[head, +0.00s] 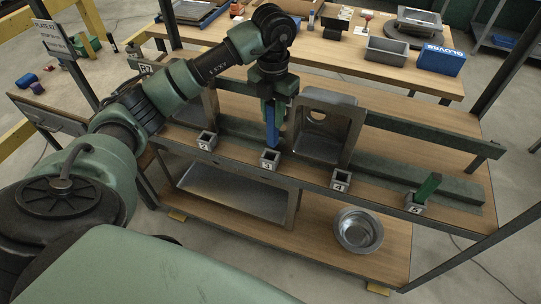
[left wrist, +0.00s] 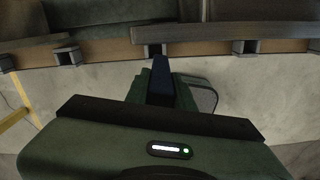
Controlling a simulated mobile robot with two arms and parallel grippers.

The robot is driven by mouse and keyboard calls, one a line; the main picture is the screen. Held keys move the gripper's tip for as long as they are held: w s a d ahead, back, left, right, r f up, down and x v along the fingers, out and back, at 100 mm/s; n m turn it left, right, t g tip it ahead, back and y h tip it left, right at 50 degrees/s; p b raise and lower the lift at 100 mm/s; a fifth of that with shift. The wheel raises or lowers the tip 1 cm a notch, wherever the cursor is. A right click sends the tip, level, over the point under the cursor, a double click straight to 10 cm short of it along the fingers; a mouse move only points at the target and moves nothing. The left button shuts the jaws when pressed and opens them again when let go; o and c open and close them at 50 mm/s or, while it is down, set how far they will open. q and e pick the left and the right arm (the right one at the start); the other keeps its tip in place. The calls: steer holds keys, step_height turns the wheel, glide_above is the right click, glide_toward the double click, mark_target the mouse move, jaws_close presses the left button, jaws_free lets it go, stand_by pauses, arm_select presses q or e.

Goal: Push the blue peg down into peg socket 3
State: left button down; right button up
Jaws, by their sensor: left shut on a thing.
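The blue peg (head: 271,128) is upright between the jaws of my left gripper (head: 272,100), which is shut on it. The peg's lower end is at the back edge of peg socket 3 (head: 269,160), a small grey square box labelled 3; I cannot tell whether the tip is inside the opening or just above it. In the left wrist view the dark blue peg (left wrist: 161,80) extends from the jaws toward the socket row, and its far end meets a grey socket (left wrist: 153,49). My right gripper is not in view.
Socket 2 (head: 206,141) and socket 4 (head: 341,181) flank socket 3. A grey open housing (head: 335,108) stands close right of my gripper. A metal bowl (head: 358,230) is on the lower shelf.

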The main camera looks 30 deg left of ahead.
mark_target(270, 139)
arm_select(q)
steer(key=shift+w+a+f+n, duration=0.1)
steer(key=shift+a+n, duration=0.2)
steer(key=shift+n, duration=0.3)
steer(key=shift+w+a+f+n, duration=0.1)
steer(key=shift+a+n, duration=0.2)
steer(key=shift+n, duration=0.3)
step_height(270, 139, down, 5)
steer(key=shift+f+p, duration=0.1)
steer(key=shift+p, duration=0.85)
steer(key=shift+f, duration=0.6)
step_height(270, 139, down, 3)
steer(key=shift+f+p, duration=0.1)
steer(key=shift+p, duration=0.55)
steer(key=shift+f, duration=0.25)
steer(key=c, duration=1.2)
jaws_free()
